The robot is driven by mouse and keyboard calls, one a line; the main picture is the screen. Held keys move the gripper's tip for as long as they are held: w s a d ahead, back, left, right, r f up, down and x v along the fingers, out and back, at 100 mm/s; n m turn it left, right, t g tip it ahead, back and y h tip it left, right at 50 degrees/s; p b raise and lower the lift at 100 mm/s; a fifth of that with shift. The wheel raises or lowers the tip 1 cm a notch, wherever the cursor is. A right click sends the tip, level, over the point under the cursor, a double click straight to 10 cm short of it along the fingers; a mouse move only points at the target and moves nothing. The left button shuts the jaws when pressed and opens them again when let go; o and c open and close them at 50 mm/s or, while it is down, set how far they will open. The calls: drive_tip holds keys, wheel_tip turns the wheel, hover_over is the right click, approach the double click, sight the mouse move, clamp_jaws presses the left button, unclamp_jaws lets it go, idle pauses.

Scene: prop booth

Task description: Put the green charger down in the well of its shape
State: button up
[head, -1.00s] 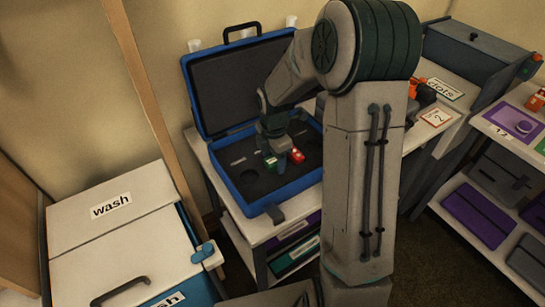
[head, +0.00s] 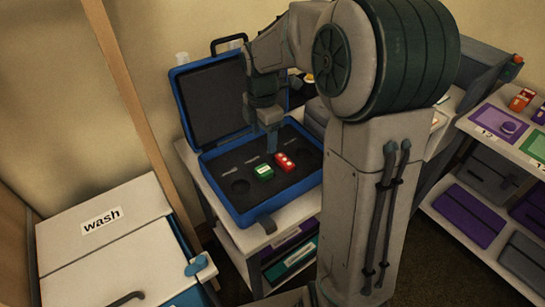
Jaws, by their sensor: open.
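The green charger (head: 263,172) is a small green block with a white label, in the dark foam (head: 264,190) of the open blue case (head: 246,218). I cannot tell whether the charger is seated in a well or rests on the foam. A round dark well (head: 240,186) shows empty to its left. My gripper (head: 272,150) is open, pointing down, just behind and above the green and red blocks. It appears empty and apart from the charger, and its fingers are small in view.
The case's raised lid (head: 212,100) stands behind the foam. The case sits on a white table with shelves below. A white bin marked wash (head: 100,222) stands at left. Shelves with purple items (head: 500,128) are at right. My arm covers the middle right.

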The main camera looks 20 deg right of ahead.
drive_tip(key=s+r+m+t, duration=0.2)
drive_tip(key=s+r+m, duration=0.1)
drive_tip(key=s+m, duration=1.7)
drive_tip(key=shift+s+a+m+t, duration=0.15)
drive_tip(key=shift+m+t, duration=0.25)
drive_tip(key=shift+m, duration=0.2)
